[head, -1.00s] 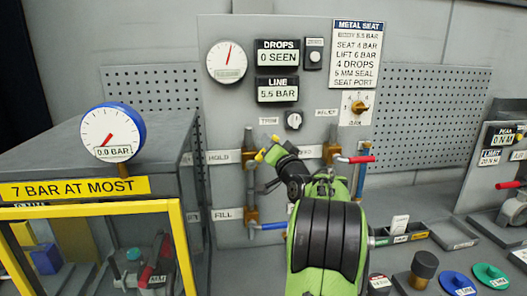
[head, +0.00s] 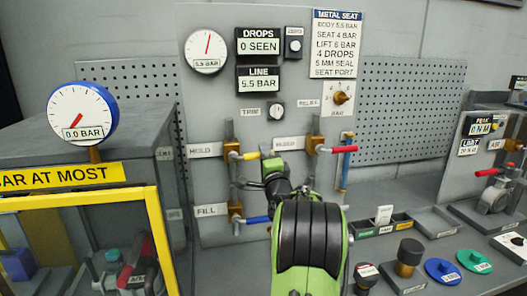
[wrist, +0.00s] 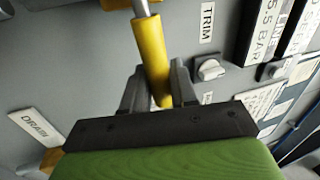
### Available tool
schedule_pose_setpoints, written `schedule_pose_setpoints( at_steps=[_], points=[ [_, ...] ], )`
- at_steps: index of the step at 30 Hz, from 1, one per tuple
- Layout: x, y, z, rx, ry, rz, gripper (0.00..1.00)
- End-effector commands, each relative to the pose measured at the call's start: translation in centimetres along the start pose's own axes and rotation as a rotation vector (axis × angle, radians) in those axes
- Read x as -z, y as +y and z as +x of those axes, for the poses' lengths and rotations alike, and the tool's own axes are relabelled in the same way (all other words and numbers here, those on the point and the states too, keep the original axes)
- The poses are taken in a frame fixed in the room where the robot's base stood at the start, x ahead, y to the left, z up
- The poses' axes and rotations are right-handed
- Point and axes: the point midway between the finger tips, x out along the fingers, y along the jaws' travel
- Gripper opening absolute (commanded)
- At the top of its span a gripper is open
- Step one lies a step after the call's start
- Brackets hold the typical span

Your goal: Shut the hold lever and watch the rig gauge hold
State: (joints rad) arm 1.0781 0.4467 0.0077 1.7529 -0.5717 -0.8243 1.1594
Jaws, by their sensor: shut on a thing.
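The yellow-sleeved hold lever (head: 250,156) is on the panel beside the HOLD label (head: 205,149). It points right from its brass valve, roughly level. My gripper (head: 268,162) is at the lever's outer end. In the wrist view, my gripper (wrist: 158,95) is shut on the yellow sleeve (wrist: 150,45), with a finger on each side. My green and black wrist hides part of the lower panel. The round panel gauge (head: 206,51) reads 5.5 BAR, and the LINE display (head: 258,81) reads 5.5 BAR. The DROPS display (head: 258,47) reads 0 SEEN.
A red lever (head: 343,149) sits right of my gripper. A blue lever (head: 257,219) is below, beside FILL. The blue-rimmed gauge (head: 82,112) reads 0.0 BAR above a yellow-framed guard (head: 160,235). Small trays and discs lie on the bench at right.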

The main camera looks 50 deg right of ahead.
Motion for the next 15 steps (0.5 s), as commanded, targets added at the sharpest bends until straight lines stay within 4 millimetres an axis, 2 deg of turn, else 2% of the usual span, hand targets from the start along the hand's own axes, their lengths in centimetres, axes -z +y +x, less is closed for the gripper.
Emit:
schedule_pose_setpoints(
  at_steps=[15],
  points=[
    [-0.08, 0.96, -0.23, -0.005, 0.022, 0.087, 0.0]
  ],
)
